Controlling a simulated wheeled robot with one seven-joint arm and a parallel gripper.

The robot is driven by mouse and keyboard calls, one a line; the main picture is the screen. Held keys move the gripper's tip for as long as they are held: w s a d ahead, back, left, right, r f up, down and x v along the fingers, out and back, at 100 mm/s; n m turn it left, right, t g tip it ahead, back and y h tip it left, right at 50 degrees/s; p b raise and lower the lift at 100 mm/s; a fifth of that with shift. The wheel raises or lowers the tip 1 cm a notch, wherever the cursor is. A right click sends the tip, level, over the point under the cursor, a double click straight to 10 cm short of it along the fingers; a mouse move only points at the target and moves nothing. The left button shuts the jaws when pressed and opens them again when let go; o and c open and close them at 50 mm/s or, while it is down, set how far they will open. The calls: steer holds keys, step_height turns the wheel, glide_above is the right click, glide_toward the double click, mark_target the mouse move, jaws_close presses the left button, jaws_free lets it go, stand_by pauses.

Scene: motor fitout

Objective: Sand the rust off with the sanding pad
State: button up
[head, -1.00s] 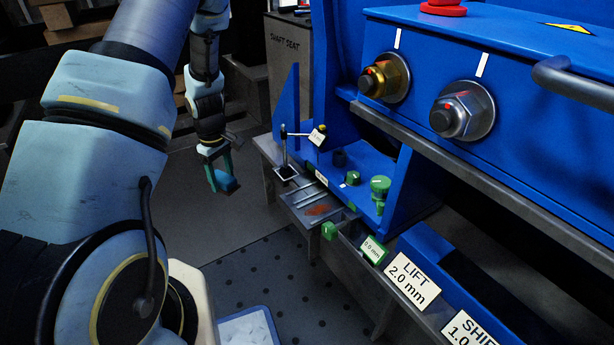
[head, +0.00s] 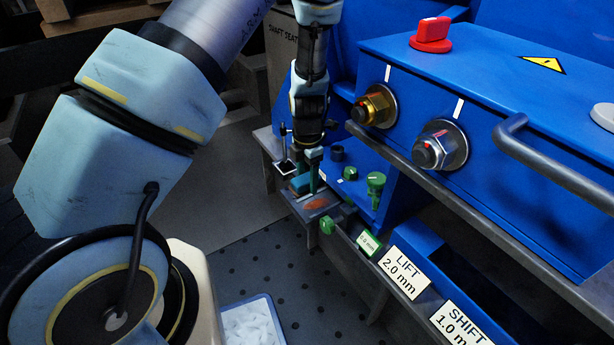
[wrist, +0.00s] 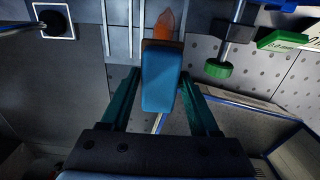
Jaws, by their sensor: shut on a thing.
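My gripper (head: 308,172) is shut on the blue sanding pad (head: 300,184), just above the grey metal plate at the machine's foot. In the wrist view the pad (wrist: 161,80) sits between the two green fingers (wrist: 160,100), with a brownish edge along its far end. The orange-brown rust patch (head: 316,203) lies on the plate beside the pad. In the wrist view the rust (wrist: 164,25) shows just beyond the pad's far end, and the pad may hide part of it. I cannot tell whether the pad touches the plate.
A green-knobbed clamp (wrist: 218,69) stands right of the rust in the wrist view. A stand on a white-edged square (head: 285,167) is to the left. Green knobs (head: 375,182) and the blue machine housing (head: 470,90) with its handle stand close by. A tray (head: 250,322) is on the floor.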

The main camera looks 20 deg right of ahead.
mark_target(309, 208)
steer(key=shift+d+p, duration=0.15)
steer(key=shift+p, duration=0.45)
steer(key=shift+f+b, duration=1.75)
steer(key=shift+f, duration=2.3)
steer(key=shift+f, duration=0.4)
steer(key=shift+w+d+p, duration=0.1)
steer(key=shift+d+p, duration=0.05)
steer(key=shift+p, duration=0.15)
